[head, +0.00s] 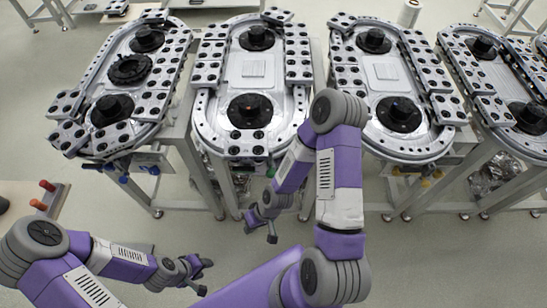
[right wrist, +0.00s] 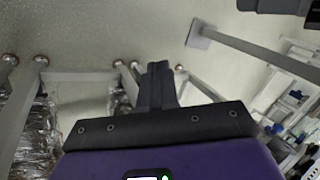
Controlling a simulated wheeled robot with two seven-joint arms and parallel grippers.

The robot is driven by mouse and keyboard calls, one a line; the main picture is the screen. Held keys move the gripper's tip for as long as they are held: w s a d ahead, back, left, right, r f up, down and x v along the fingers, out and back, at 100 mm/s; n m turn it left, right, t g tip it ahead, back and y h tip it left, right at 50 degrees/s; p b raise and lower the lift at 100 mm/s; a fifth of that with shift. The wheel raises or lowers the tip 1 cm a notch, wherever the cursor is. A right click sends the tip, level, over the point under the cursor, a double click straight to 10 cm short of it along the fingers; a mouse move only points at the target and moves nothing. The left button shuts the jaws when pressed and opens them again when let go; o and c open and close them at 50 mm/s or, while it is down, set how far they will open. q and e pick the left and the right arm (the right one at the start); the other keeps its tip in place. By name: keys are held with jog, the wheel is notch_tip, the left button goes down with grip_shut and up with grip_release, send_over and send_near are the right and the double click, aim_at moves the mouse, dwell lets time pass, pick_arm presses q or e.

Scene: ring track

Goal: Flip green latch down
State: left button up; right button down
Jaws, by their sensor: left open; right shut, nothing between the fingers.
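The green latch (head: 271,170) is a small green piece under the front edge of the second ring track (head: 207,125) from the left. My right arm partly covers that area, and I cannot tell which way the latch points. My right gripper (head: 271,235) is below and in front of the latch, apart from it, near the table legs. Its fingers also show in the right wrist view (right wrist: 158,85), shut and empty, with no latch visible there. My left gripper (head: 204,277) is open and empty, low at the left over the floor, far from the latch.
More ring tracks stand on metal frames to the left (head: 75,135) and right (head: 410,150). Blue latches (head: 123,179) and yellow latches (head: 425,183) sit under neighbouring tracks. A board with orange-red handles (head: 48,198) lies at the left. Metal legs (right wrist: 190,80) stand around my right gripper.

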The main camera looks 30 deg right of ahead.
aim_at(273, 172)
jog(key=w+d+r+n+t+p, duration=0.1)
jog(key=w+d+r+n+p, duration=0.15)
jog(key=r+p, duration=0.45)
jog(key=w+d+r+n+p, duration=0.2)
jog(key=d+r, duration=0.2)
jog(key=r, duration=0.7)
jog(key=w+d+r+n+t+p, duration=0.1)
jog(key=w+d+r+n+p, duration=0.25)
jog(key=r, duration=0.55)
pick_arm(q)
notch_tip(273, 172, up, 15)
pick_arm(e)
jog(key=s+d+r+n, duration=0.3)
jog(key=d+n, duration=0.1)
jog(key=d, duration=0.2)
jog(key=shift+d+r, duration=0.3)
jog(key=shift+r, duration=0.1)
pick_arm(q)
jog(key=shift+f, duration=0.1)
